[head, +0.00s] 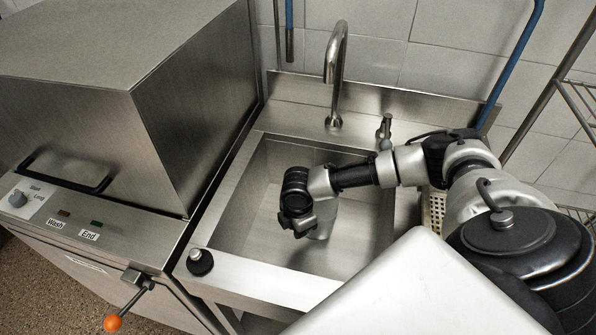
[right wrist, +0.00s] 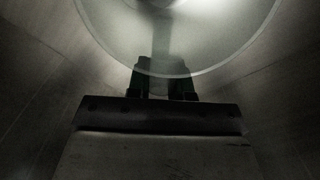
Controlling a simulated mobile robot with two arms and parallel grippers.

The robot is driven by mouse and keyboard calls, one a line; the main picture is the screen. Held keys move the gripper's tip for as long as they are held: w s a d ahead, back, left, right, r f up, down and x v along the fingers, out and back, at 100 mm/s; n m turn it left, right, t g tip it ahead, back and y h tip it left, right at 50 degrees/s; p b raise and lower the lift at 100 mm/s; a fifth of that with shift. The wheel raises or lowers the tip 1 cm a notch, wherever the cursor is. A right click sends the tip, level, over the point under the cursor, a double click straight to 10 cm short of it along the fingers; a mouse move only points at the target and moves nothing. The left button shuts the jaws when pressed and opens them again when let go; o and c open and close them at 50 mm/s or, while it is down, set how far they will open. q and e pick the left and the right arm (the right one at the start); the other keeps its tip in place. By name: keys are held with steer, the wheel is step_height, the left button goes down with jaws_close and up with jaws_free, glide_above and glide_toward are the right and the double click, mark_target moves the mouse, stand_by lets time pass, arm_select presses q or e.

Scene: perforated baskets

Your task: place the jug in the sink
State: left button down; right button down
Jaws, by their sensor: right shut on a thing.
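The steel sink (head: 235,222) is in the middle of the head view, with its basin open. My right gripper (head: 300,228) reaches in from the right and is inside the basin area. A pale, translucent jug (head: 323,229) shows partly below and beside it; the gripper and wrist hide most of it. In the right wrist view the jug's wide round rim (right wrist: 110,40) fills the top, and my right gripper (right wrist: 166,82) is shut on the jug at its near side. Whether the jug touches the sink floor I cannot tell. My left gripper is not in view.
A curved tap (head: 336,70) rises behind the basin, with a small valve (head: 385,130) to its right. A steel dishwasher (head: 130,95) stands at left. A black knob (head: 200,262) sits on the front ledge. A perforated basket (head: 434,212) is right of the sink.

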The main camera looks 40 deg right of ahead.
steer(key=shift+f, duration=0.55)
steer(key=c, duration=1)
jaws_free()
step_height(320, 180, up, 13)
steer(key=shift+r+p, duration=0.15)
steer(key=shift+p, duration=0.2)
